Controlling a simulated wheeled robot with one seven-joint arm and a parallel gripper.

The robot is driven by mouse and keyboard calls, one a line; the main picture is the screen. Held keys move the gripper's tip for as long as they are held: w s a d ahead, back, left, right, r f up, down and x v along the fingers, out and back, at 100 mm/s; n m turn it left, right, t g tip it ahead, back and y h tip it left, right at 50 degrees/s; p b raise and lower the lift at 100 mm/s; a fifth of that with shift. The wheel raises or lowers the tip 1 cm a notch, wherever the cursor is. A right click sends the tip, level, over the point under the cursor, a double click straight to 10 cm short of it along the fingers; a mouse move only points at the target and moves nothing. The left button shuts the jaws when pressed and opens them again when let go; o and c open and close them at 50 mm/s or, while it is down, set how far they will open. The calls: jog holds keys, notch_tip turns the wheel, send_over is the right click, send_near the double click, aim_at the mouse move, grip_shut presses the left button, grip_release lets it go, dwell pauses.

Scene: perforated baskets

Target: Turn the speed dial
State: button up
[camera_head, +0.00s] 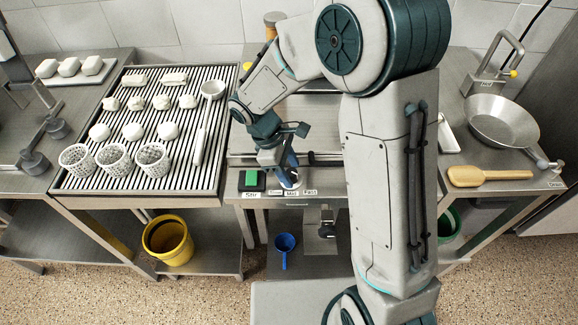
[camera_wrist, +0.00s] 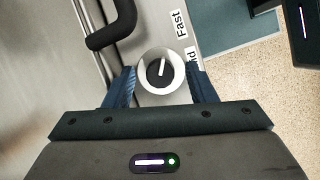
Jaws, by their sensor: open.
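The speed dial (camera_wrist: 158,72) shows in the wrist view as a black knob with a white pointer line on a round silver plate. The pointer is close to upright in that picture, leaning slightly right. My gripper (camera_wrist: 160,88) is open, its blue fingers on either side of the dial plate; I cannot tell whether they touch it. A "Fast" label (camera_wrist: 180,24) and a partly hidden label ending in "d" lie beside the dial. In the head view my gripper (camera_head: 289,178) points down at the front panel and hides most of the dial. Labels (camera_head: 291,194) run along the panel edge.
A green button on a black base (camera_head: 251,180) sits just left of my gripper. A dark rail (camera_head: 240,160) runs behind it. A slatted rack (camera_head: 215,165) with white baskets (camera_head: 77,160) stands left. A pan (camera_head: 500,122) and a wooden paddle (camera_head: 478,176) lie right.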

jog(key=v, duration=1.4)
jog(key=shift+f, duration=0.1)
jog(key=s+d+r+m+t+y, duration=0.1)
jog(key=s+d+m+t+y, duration=0.3)
jog(key=s+d+m, duration=1)
jog(key=shift+d+r+m, duration=0.35)
jog(key=shift+d+m, duration=0.15)
jog(key=shift+d, duration=1.45)
